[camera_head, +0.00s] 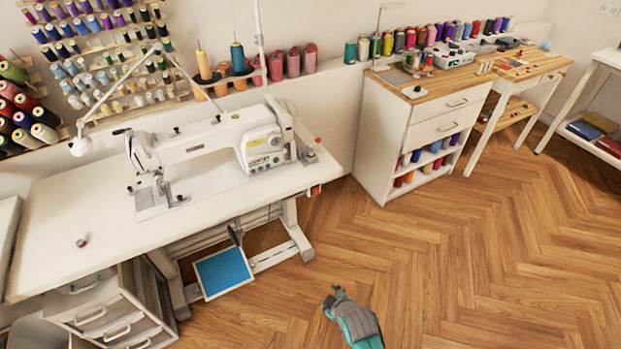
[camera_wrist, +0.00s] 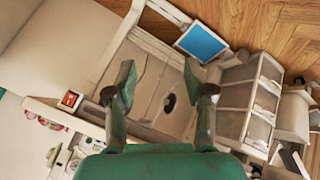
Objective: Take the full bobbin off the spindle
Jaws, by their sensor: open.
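The white sewing machine (camera_head: 215,150) stands on its white table (camera_head: 60,210) at the left of the head view. I cannot make out the full bobbin or its spindle for certain; a small dark reddish round piece (camera_head: 82,241) lies on the table's left part. My gripper (camera_head: 333,298) is in the lower middle of the head view, over the floor and apart from the table. In the wrist view my gripper (camera_wrist: 160,80) has its two fingers spread, with nothing between them. The table's underside and legs show beyond them.
A blue pedal (camera_head: 223,271) sits under the table, with a drawer unit (camera_head: 105,315) at its left. A white cabinet (camera_head: 420,130) with a wooden top carrying small devices stands at the back right. Thread cones line the wall. The wooden floor (camera_head: 480,260) at right is clear.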

